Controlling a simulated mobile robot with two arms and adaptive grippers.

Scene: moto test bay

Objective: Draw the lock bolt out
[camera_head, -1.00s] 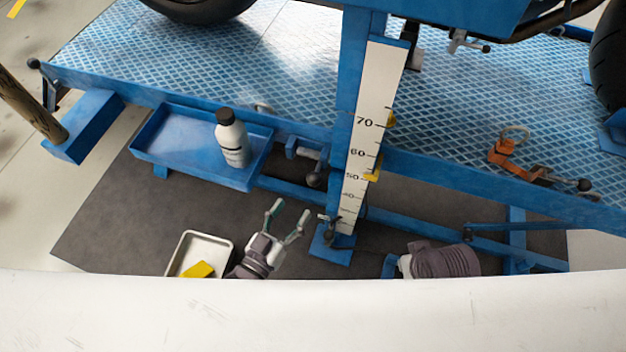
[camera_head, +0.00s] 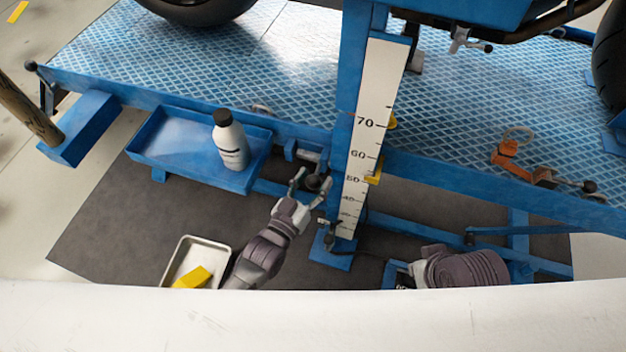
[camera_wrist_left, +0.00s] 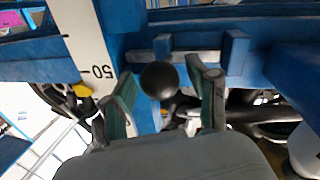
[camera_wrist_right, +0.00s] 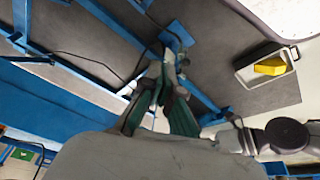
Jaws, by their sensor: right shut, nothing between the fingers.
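The lock bolt (camera_head: 309,155) is a grey bar in blue brackets on the lift's side, left of the white scale post, with a black ball knob (camera_head: 314,182). In the left wrist view the knob (camera_wrist_left: 159,80) hides part of the bolt (camera_wrist_left: 180,57). My left gripper (camera_head: 312,181) is open, one finger on each side of the knob. I cannot tell whether either finger touches it. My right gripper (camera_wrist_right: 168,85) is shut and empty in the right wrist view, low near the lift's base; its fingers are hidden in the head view.
A blue side tray (camera_head: 180,145) holds a grey bottle (camera_head: 231,140) left of the bolt. A metal tray (camera_head: 178,262) with a yellow block (camera_head: 193,278) lies on the floor mat. The scale post (camera_head: 369,125) stands close to the right of my left gripper.

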